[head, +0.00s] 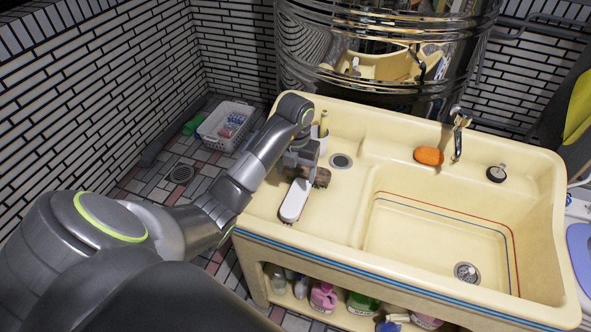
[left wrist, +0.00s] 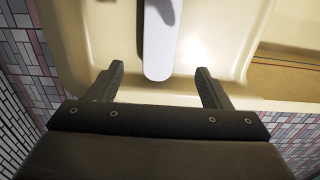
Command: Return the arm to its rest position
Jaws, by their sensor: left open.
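My left arm reaches in from the left in the head view, and its gripper (head: 303,172) is over the left part of the cream sink (head: 420,160). In the left wrist view the left gripper (left wrist: 158,72) has its two fingers spread wide apart. A white elongated object with a rounded end (head: 294,201) lies on the sink's left ledge by the gripper. It also shows in the left wrist view (left wrist: 159,45), its rounded end lined up between the fingers with clear gaps on both sides. Part of it is hidden by the gripper in the head view. My right gripper does not show.
An orange oval item (head: 429,156), a tap (head: 457,140) and a small dark round item (head: 496,173) are along the sink's back. A shiny metal drum (head: 385,60) stands behind. A white basket (head: 226,126) is on the tiled floor. Bottles (head: 323,298) stand below the sink.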

